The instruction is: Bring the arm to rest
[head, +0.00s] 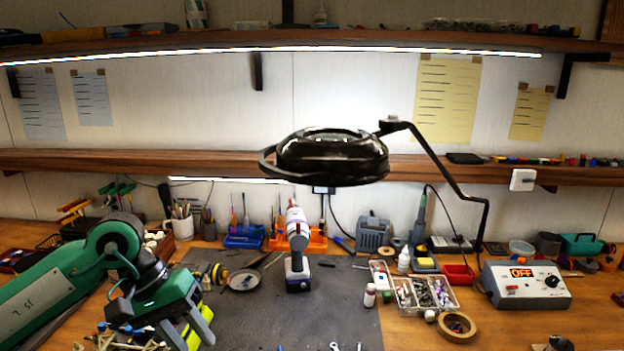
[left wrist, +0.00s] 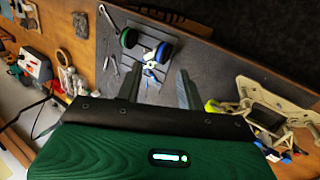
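My left arm comes in from the left in the head view. Its gripper (head: 200,325) hangs low over the left front of the bench, with yellow-green parts at its end. In the left wrist view the two grey fingers of this gripper (left wrist: 157,82) stand apart with nothing between them. Beyond them, a part with green- and blue-rimmed black wheels (left wrist: 145,46) lies on a grey surface. A cream frame-like part (left wrist: 275,100) lies to the right in that view. My right gripper is in neither view.
A lamp or magnifier head (head: 332,158) hangs on a black arm over the middle. A drill (head: 297,250) stands on the dark mat (head: 245,315). A parts tray (head: 425,293), tape roll (head: 457,327) and power box (head: 527,285) are to the right. The mat's front middle is mostly clear.

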